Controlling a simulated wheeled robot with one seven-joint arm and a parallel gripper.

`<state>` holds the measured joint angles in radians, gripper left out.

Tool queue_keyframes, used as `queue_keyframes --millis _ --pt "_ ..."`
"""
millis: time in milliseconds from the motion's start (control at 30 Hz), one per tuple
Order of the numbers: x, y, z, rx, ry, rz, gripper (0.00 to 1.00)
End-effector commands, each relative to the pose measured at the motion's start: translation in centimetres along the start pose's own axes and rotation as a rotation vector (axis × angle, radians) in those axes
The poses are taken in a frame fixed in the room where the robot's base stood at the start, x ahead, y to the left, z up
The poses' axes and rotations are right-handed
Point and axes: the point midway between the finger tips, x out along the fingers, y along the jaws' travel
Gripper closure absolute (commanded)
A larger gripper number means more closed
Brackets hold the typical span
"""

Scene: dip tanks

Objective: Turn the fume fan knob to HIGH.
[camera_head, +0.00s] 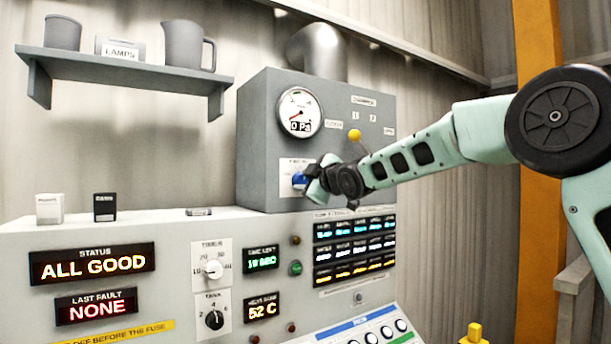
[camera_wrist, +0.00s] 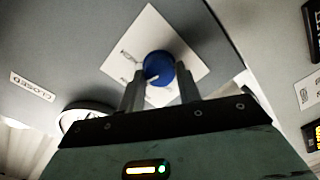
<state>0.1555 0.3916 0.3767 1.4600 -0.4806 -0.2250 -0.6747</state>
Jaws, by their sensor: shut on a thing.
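The fume fan knob is a blue round knob (camera_head: 299,180) on a white label plate, on the front of the grey box below the gauge. It also shows in the wrist view (camera_wrist: 158,67), between my fingertips, with a pale pointer line on its face. My gripper (camera_head: 311,182) is at the knob, with its fingers shut on the knob's two sides; the fingers show in the wrist view (camera_wrist: 160,84). The label plate (camera_wrist: 184,52) carries small lettering that I cannot read fully, partly hidden by the fingers. I cannot tell which setting the pointer marks.
Above the knob are a round gauge (camera_head: 300,112) reading 0 Pa and a yellow-tipped lever (camera_head: 354,135) close to my arm. Below is a console with a timer knob (camera_head: 212,268), a tank knob (camera_head: 214,320) and lit displays (camera_head: 355,248). A shelf (camera_head: 130,68) hangs at the left.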

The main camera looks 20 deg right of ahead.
Motion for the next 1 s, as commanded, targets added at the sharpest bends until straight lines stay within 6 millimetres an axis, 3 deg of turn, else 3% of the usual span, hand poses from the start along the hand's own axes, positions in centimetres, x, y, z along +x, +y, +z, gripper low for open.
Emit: queue_keyframes --millis 600,1000 --pt "0.00 0.18 0.24 0.547 0.012 -0.017 0.89" --pt "0.01 0.02 0.37 0.727 0.016 -0.023 0.89"
